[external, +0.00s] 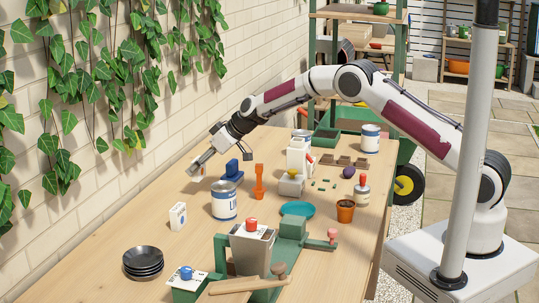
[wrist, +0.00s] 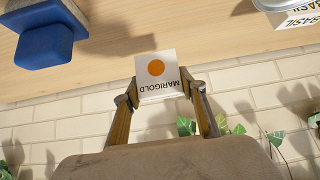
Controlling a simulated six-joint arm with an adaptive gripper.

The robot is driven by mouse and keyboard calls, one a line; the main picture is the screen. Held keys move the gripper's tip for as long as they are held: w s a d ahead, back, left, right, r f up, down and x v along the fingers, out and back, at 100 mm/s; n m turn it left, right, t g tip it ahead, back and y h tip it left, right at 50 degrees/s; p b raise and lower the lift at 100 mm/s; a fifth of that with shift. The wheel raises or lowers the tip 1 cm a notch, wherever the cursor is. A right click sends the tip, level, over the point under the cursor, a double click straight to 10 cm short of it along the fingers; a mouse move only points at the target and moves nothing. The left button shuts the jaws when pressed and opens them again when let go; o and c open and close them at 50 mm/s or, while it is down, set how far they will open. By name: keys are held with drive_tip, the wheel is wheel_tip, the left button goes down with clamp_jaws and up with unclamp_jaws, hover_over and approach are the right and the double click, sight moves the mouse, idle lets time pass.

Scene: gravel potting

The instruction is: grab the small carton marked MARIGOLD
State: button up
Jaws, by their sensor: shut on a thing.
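The small white carton marked MARIGOLD (wrist: 158,73), with an orange dot, sits between the two fingertips of my gripper (wrist: 160,92) in the wrist view. The fingers are shut on its sides and its lettering appears upside down. In the external view my gripper (external: 197,169) is over the far left part of the table, by the wall. The carton is mostly hidden there, and I cannot tell whether it touches the table.
A blue object (external: 232,170) stands just right of my gripper; it also shows in the wrist view (wrist: 45,42). A carton marked BASIL (wrist: 301,18) is at the upper right there. A tin (external: 224,200), small white carton (external: 178,216) and black bowls (external: 143,262) stand nearer. The brick wall (external: 150,120) is close.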

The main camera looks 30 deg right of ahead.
wheel_tip(320, 180, up, 12)
idle(0.4)
drive_tip(key=shift+f, duration=0.1)
idle(0.4)
